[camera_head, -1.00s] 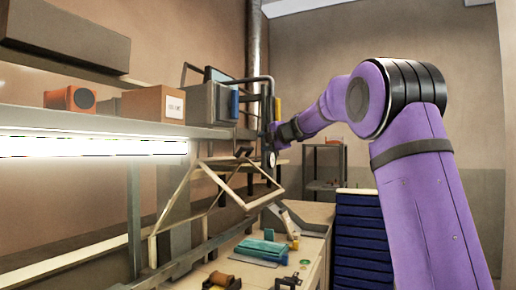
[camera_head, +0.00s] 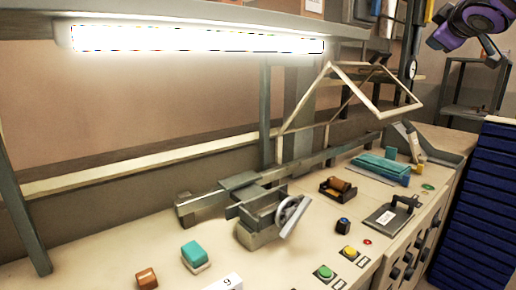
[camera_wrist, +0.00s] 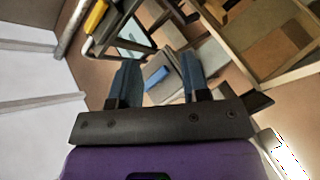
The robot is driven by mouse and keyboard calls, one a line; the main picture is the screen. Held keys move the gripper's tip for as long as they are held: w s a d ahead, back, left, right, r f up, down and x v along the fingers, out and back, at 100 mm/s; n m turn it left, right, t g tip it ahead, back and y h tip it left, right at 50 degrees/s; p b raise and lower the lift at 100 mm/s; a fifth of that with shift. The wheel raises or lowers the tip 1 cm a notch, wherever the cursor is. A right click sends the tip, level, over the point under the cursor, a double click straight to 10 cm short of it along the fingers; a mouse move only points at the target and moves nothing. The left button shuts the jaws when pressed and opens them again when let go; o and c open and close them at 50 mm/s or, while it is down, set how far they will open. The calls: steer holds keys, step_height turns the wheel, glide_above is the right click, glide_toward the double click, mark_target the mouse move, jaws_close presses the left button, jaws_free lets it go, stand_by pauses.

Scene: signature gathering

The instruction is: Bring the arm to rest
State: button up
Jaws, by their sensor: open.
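My gripper (camera_wrist: 160,80) shows in the wrist view, with its two blue-grey fingers apart and nothing held between them. Beyond the fingers are a grey box with a blue part (camera_wrist: 158,76) and shelving, at a distance I cannot judge. In the head view, part of my purple arm shows at the top right, raised above the bench and clear of the things on it. The fingertips cannot be made out clearly there.
A pale frame (camera_head: 330,68) stands behind. A blue drawer cabinet (camera_head: 485,190) stands at right.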

steer(key=s+a+f+m+g+y, duration=0.2)
steer(key=s+a+f+m+g, duration=0.2)
steer(key=s+f, duration=0.8)
steer(key=s+a+f+m+g+y, duration=0.1)
steer(key=s+a+f+m+g, duration=0.3)
steer(key=s+f, duration=0.9)
steer(key=s+a+g, duration=0.2)
steer(key=s+a, duration=0.2)
steer(key=s, duration=0.3)
steer(key=shift+a+y, duration=0.2)
steer(key=shift+y, duration=0.2)
